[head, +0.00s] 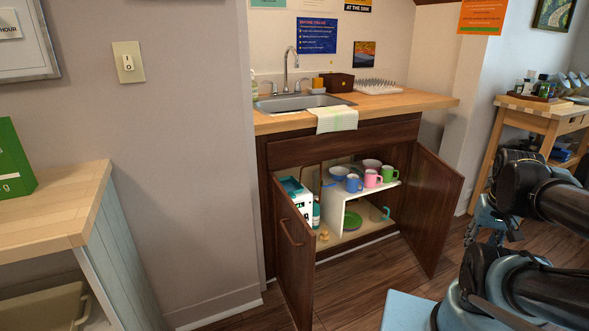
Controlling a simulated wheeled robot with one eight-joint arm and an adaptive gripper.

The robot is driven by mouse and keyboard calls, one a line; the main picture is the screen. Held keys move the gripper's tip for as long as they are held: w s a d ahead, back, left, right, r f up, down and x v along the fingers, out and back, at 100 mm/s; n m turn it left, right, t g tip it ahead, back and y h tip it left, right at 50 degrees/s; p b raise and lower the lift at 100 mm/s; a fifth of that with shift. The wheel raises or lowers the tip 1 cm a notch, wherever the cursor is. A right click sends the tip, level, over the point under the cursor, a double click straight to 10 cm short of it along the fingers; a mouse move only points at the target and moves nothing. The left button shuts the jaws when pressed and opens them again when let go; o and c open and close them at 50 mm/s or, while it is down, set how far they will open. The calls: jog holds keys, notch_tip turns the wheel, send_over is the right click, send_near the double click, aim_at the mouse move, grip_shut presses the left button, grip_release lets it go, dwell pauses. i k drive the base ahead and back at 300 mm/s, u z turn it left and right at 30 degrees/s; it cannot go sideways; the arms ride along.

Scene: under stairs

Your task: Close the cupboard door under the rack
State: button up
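The dark wooden cupboard (330,151) under the sink stands with both doors open. The right door (430,210) is swung well out towards the right front, on the side below the white spiked drying rack (376,87) on the counter. The left door (292,255) is also swung out to the front and has a bar handle on its face. My gripper (492,230) is at the right, beyond the right door's free edge in the picture and apart from it. It is small and partly hidden by my arm, so its opening is unclear.
Inside the cupboard, a white shelf (343,203) holds several mugs and bowls, with a green plate (351,221) below. A towel (337,119) hangs over the counter front (290,123). A wooden side table (528,117) stands at right. Floor (365,275) between the doors is clear.

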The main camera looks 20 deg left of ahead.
aim_at(433, 190)
jog(key=z, duration=1.1)
jog(key=i, duration=4.3)
jog(key=u, duration=0.35)
